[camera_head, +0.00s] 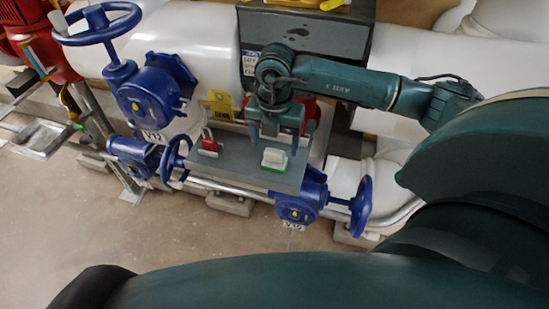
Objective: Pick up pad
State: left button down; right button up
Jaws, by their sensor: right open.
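A small pad (274,158), white on top with a green base, lies on the grey shelf (232,170) among the pipes. My right gripper (275,139) points down above and just behind the pad, with its two fingers spread apart and nothing seen between them. Whether the fingers touch the pad or shelf is hard to tell. My left gripper does not show.
A red padlock (208,144) sits on the shelf left of the pad, and a yellow tag (220,105) stands behind it. Blue handwheels (361,206) flank the shelf. A dark grey box (315,35) is behind my right arm.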

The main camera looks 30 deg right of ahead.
aim_at(275, 151)
jog(key=shift+f, duration=1.85)
jog(key=c, duration=1.1)
